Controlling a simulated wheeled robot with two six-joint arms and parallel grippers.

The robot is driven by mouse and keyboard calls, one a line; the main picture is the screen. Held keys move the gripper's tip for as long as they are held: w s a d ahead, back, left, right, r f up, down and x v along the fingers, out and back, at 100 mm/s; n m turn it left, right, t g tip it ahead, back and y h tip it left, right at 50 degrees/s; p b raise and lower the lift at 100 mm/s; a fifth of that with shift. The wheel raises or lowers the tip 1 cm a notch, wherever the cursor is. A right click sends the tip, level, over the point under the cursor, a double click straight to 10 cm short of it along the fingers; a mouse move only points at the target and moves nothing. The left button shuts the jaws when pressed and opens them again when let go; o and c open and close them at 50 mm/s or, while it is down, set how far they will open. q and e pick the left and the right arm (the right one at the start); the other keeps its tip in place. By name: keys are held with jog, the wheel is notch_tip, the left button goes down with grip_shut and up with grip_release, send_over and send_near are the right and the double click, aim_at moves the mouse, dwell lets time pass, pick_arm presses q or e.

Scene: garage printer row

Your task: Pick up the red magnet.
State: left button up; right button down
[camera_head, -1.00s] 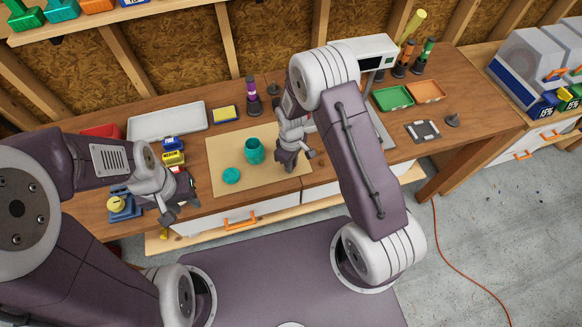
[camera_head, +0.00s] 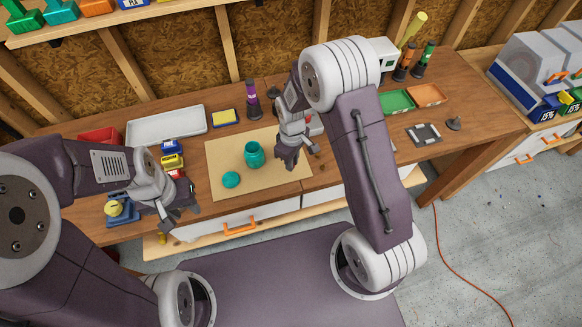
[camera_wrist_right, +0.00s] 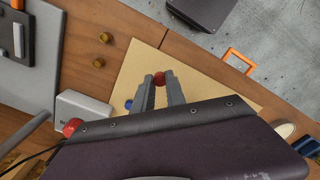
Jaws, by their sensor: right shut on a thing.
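The red magnet (camera_wrist_right: 159,78) shows in the right wrist view as a small round red piece between the fingertips of my right gripper (camera_wrist_right: 160,84). The gripper is shut on it, over the tan mat (camera_wrist_right: 125,75). In the head view my right gripper (camera_head: 289,163) is above the right part of the mat, and the magnet cannot be made out there. My left gripper (camera_head: 183,213) is at the bench's front left; its fingers look apart and empty.
A teal jar (camera_head: 253,155) and teal lid (camera_head: 231,180) are on the mat. A small blue piece (camera_wrist_right: 128,104) lies near the right gripper. Small brass-coloured pieces (camera_wrist_right: 99,62) lie on the wood beside the mat. A white tray (camera_head: 165,124) is at the back left.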

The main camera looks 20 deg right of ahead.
jog(key=s+d+r, duration=0.1)
jog(key=s+r, duration=0.2)
jog(key=s, duration=0.2)
jog(key=s+d+r+b, duration=0.1)
jog(key=s+d+r, duration=0.1)
jog(key=s, duration=0.3)
jog(key=shift+s+r, duration=0.4)
jog(key=shift+r, duration=0.25)
